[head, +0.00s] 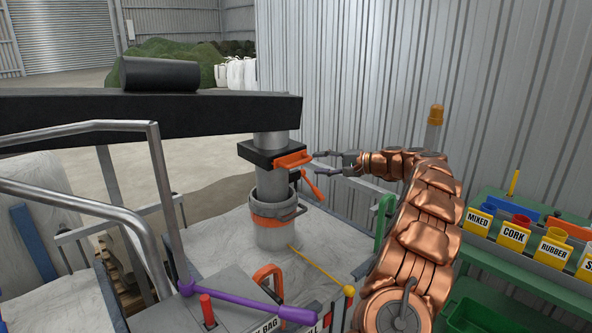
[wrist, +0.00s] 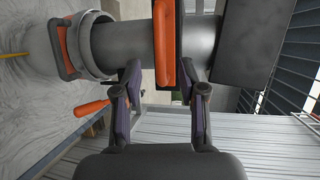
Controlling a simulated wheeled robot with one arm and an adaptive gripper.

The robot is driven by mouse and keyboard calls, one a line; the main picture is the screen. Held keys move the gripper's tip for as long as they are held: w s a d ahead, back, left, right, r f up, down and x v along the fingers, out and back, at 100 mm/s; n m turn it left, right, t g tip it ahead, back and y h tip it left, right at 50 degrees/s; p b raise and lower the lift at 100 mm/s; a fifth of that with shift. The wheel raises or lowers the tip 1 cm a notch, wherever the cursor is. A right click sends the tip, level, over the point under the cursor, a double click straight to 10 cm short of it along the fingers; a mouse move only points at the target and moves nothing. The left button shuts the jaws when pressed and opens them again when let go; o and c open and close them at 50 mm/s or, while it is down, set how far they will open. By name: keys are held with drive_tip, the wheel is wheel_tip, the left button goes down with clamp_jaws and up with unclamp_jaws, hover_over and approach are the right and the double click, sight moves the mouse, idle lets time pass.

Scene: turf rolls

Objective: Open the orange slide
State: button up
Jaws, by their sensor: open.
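The orange slide (head: 293,160) sticks out of a black housing (head: 258,152) on the grey vertical pipe. In the wrist view the slide (wrist: 165,62) shows as an orange plate with a dark edge across the pipe. My copper arm reaches in from the right. My gripper (head: 318,162) is open just right of the slide's outer end. In the wrist view its fingertips (wrist: 161,72) lie on either side of the slide's near end, with gaps showing. Whether they reach around it in depth, I cannot tell.
An orange lever (head: 311,184) hangs just below the slide and also shows in the wrist view (wrist: 92,108). An orange-banded clamp (head: 274,221) circles the pipe above a white bag (head: 225,240). A green rack with labelled bins (head: 514,232) stands right. A corrugated wall (head: 400,70) is behind.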

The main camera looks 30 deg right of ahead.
sight(303, 163)
drive_tip(key=shift+w+a+p, duration=0.25)
drive_tip(key=shift+w+p, duration=0.1)
drive_tip(key=shift+w, duration=0.25)
drive_tip(key=shift+p+x, duration=0.85)
drive_tip(key=shift+x, duration=2.3)
drive_tip(key=shift+f, duration=0.15)
clamp_jaws()
